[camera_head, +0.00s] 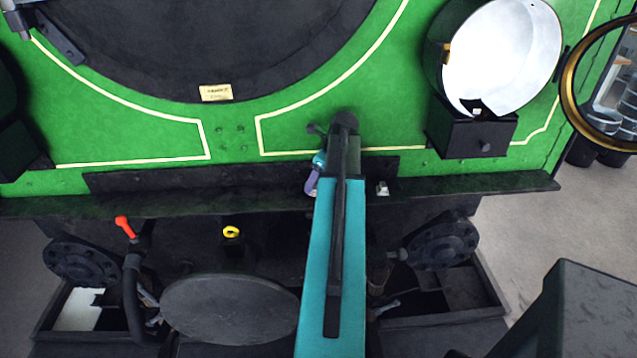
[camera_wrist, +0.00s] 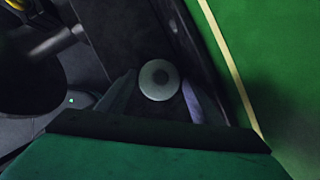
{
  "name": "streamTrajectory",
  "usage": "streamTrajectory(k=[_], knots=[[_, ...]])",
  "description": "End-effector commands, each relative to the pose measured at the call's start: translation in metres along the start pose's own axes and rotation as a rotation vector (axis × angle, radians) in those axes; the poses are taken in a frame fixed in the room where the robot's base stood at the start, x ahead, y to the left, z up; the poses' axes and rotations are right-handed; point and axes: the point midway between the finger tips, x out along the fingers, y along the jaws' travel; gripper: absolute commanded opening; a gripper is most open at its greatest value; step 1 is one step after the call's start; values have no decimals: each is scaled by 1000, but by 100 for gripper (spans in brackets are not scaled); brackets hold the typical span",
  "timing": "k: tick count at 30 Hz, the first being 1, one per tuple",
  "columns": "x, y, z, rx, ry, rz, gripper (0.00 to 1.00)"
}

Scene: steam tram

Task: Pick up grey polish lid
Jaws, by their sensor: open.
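The grey polish lid (camera_wrist: 160,80) is a small round pale-grey disc with a darker centre. In the wrist view it lies on a dark ledge (camera_wrist: 140,30). My gripper (camera_wrist: 161,92) is open, with one finger on each side of the lid. I cannot tell whether the fingers touch it. In the head view my gripper (camera_head: 314,180) is partly hidden behind my teal arm, low over the dark ledge along the green tram front. I cannot make out the lid there.
The green tram front (camera_head: 330,130) rises behind the ledge. A small pale object (camera_head: 382,188) sits on the ledge right of my arm. A large lamp (camera_head: 500,60) stands open at upper right. A buffer disc (camera_head: 230,308) and red-handled pipe (camera_head: 125,228) jut out lower left.

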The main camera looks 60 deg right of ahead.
Motion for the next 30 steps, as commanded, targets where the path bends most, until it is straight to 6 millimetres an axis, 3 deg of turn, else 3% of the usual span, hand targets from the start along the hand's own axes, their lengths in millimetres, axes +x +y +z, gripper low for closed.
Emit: streamTrajectory(k=[7, 12, 30], knots=[[0, 0, 0, 0, 0, 0, 59], [0, 0, 0, 0, 0, 0, 33], [-6, -1, 3, 0, -1, -1, 29]])
